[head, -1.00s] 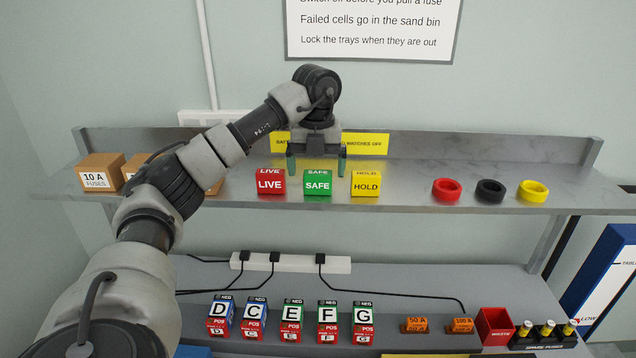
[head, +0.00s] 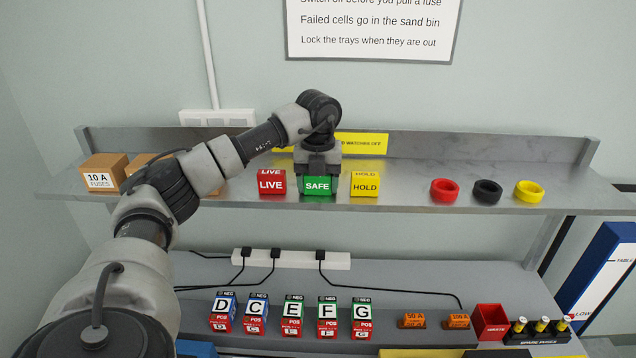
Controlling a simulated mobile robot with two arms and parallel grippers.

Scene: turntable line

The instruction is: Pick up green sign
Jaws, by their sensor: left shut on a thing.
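The green sign (head: 317,187), a block marked SAFE, stands on the upper shelf between the red LIVE sign (head: 271,183) and the yellow HOLD sign (head: 365,185). My left gripper (head: 317,177) is directly above the green sign, pointing down, and shut on it. The gripper covers the top of the sign; its white SAFE lettering still shows on the front. The sign appears to be still at shelf level. My right gripper is not in view.
Red (head: 444,190), black (head: 487,191) and yellow (head: 529,193) rings lie farther right on the shelf (head: 410,197). Brown fuse boxes (head: 103,172) stand at its left end. The lower bench holds lettered cells (head: 292,313) and a red bin (head: 491,321).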

